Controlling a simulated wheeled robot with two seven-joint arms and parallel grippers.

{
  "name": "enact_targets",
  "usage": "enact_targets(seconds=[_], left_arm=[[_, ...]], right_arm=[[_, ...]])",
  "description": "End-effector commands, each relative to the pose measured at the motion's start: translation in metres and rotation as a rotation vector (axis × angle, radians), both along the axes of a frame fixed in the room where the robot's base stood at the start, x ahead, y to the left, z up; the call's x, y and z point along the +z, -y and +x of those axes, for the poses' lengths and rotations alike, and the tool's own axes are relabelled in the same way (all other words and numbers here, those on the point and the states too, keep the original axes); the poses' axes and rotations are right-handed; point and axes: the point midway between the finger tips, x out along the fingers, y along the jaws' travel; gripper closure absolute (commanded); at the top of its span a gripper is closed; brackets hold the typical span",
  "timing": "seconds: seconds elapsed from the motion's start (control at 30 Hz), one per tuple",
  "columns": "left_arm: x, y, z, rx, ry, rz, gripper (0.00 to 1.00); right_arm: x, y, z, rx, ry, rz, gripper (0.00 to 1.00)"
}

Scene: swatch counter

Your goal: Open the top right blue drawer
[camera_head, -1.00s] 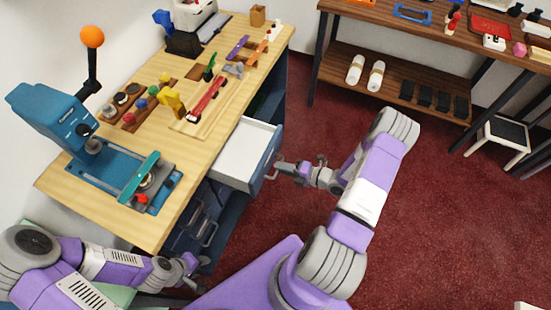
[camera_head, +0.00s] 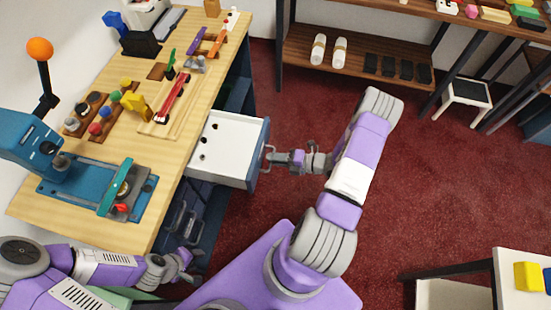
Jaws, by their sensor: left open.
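The top right blue drawer (camera_head: 228,143) is pulled out from under the wooden counter. Its white interior shows, with a few small dark spots or items in it. Its front faces right and carries a grey handle (camera_head: 266,156). My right gripper (camera_head: 271,157) is at this handle and appears closed on it; the fingertips are small in the picture. My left gripper (camera_head: 194,266) is open and empty, low beside the counter's front, near the lower drawers (camera_head: 182,222), whose handles show.
The wooden counter top (camera_head: 150,225) holds a blue press (camera_head: 30,140), paint pots, a red toy-like tool and other items. A shelf unit (camera_head: 380,45) stands at the back. A white-topped table (camera_head: 510,285) is at lower right. Red carpet is clear right of my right arm.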

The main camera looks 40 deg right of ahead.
Motion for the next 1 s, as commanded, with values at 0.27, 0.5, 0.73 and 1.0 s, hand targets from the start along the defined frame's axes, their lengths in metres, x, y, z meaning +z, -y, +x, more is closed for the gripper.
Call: enact_targets(seconds=[0.27, 0.5, 0.73, 1.0], left_arm=[[0.000, 0.000, 0.000, 0.000, 0.000, 0.000, 0.57], [0.003, 0.000, 0.000, 0.000, 0.000, 0.000, 0.57], [0.007, 0.000, 0.000, 0.000, 0.000, 0.000, 0.57], [0.009, 0.000, 0.000, 0.000, 0.000, 0.000, 0.57]], right_arm=[[0.000, 0.000, 0.000, -0.001, 0.000, 0.000, 0.64], [0.004, 0.011, -0.013, -0.004, -0.001, -0.003, 0.64], [0.012, 0.033, -0.044, -0.004, -0.001, -0.003, 0.64], [0.016, 0.044, -0.060, -0.001, -0.001, 0.000, 0.64]])
